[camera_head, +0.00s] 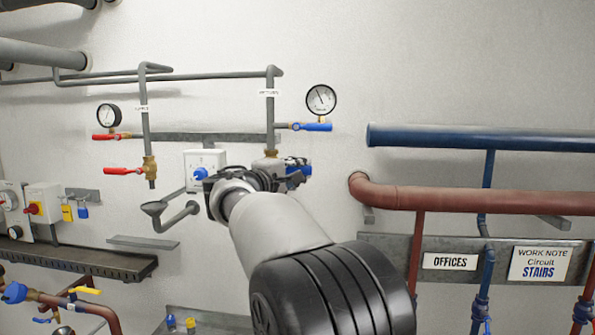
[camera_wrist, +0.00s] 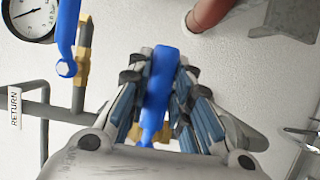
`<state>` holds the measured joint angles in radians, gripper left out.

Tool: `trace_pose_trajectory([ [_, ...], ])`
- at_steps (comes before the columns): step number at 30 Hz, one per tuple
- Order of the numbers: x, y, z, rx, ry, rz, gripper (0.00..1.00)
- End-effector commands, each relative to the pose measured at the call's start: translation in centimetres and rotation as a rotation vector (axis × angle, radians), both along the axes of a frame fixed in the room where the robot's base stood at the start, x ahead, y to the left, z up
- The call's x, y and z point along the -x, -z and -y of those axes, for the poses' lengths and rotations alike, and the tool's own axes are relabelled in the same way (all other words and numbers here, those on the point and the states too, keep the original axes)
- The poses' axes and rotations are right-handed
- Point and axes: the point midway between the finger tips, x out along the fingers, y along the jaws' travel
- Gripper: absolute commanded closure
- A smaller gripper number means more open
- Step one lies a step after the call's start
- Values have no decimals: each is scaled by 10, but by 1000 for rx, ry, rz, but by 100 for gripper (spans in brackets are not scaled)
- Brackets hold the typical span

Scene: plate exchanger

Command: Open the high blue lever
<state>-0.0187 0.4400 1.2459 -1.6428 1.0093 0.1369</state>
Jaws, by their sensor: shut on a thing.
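Two blue levers are on the wall pipework, one above the other. The upper blue lever (camera_head: 312,127) lies horizontal just under the right gauge; in the wrist view it shows at upper left (camera_wrist: 68,28). The lower blue lever (camera_wrist: 160,80) is between the fingers of my gripper (camera_wrist: 159,68), which is shut on it. Its brass valve (camera_wrist: 152,125) shows partly behind the fingers. In the head view my gripper (camera_head: 296,172) is at this lower lever, beside the brass fitting (camera_head: 267,164), and my wrist hides much of the valve.
The right gauge (camera_head: 321,100) and a grey pipe (camera_head: 270,115) are close above and left. Two red levers (camera_head: 123,171) are farther left. A white box with a blue knob (camera_head: 200,174) is just left of my gripper. A red-brown pipe (camera_head: 470,200) runs to the right.

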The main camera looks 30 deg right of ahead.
Motion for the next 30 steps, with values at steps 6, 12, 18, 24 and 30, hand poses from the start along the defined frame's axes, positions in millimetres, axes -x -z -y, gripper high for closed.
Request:
trace_pose_trajectory([
  [6, 0, 5, 0, -38, 0, 27, 100],
  [12, -1, 16, -1, -135, -1, 93, 100],
  [18, -3, 31, -4, -281, 0, 192, 100],
  [24, -6, 44, -9, -440, 0, 299, 100],
  [30, -12, 56, -17, -595, -1, 404, 100],
])
